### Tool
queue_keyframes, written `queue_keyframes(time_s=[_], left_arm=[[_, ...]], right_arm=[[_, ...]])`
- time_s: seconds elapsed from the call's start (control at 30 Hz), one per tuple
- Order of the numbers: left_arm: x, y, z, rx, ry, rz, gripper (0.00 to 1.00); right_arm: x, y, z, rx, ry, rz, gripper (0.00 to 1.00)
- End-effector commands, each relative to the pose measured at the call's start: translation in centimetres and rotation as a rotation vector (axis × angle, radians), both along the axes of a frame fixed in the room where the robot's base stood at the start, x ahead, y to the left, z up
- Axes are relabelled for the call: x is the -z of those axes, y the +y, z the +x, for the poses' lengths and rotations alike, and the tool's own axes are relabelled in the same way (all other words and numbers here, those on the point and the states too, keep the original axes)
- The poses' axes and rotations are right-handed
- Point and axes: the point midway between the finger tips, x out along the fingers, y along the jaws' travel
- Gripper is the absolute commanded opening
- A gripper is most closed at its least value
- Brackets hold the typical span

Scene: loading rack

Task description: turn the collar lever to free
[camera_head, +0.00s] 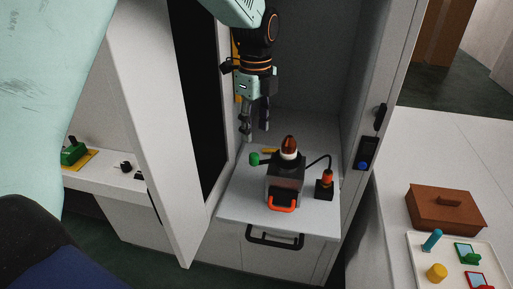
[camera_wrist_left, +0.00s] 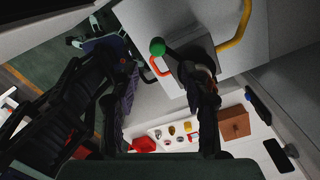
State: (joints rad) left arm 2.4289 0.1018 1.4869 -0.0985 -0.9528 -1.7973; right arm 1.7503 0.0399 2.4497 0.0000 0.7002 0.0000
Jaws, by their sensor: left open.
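A dark grey block (camera_head: 285,180) stands on the pull-out shelf of the open cabinet, with a pale ring and a brown-orange dome (camera_head: 289,145) on top. A lever with a green knob (camera_head: 254,159) sticks out to its left; the knob also shows in the left wrist view (camera_wrist_left: 157,46). An orange-red handle (camera_head: 282,203) is on the block's front. My left gripper (camera_head: 255,133) points down, open and empty, above the shelf behind the green knob. It appears apart from the lever. In the left wrist view the right-hand finger partly hides the block. My right gripper is not seen.
The cabinet door (camera_head: 150,110) stands open at the left. A cable runs to a small black post with an orange top (camera_head: 325,180) right of the block. A side counter holds a brown box (camera_head: 445,207) and a white tray (camera_head: 425,250).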

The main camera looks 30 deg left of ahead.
Motion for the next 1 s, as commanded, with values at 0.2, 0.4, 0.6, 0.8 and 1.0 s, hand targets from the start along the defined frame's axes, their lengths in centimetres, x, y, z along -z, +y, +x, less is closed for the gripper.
queue_keyframes(time_s=[0.2, 0.4, 0.6, 0.8, 1.0], left_arm=[[1.6, 0.0, -0.3, 0.000, 0.004, 0.000, 0.47], [4.8, 0.0, -0.4, 0.000, 0.004, 0.000, 0.47], [7.1, 0.0, -0.2, 0.000, 0.001, 0.000, 0.47], [7.8, 0.0, -0.1, 0.000, 0.000, 0.000, 0.47], [7.8, 0.1, 0.0, 0.000, 0.000, 0.000, 0.46]], right_arm=[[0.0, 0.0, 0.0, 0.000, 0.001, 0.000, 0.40], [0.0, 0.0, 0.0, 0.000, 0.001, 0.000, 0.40], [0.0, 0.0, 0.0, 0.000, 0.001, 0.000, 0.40], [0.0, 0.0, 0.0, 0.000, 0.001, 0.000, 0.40], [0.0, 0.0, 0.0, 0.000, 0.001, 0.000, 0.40]])
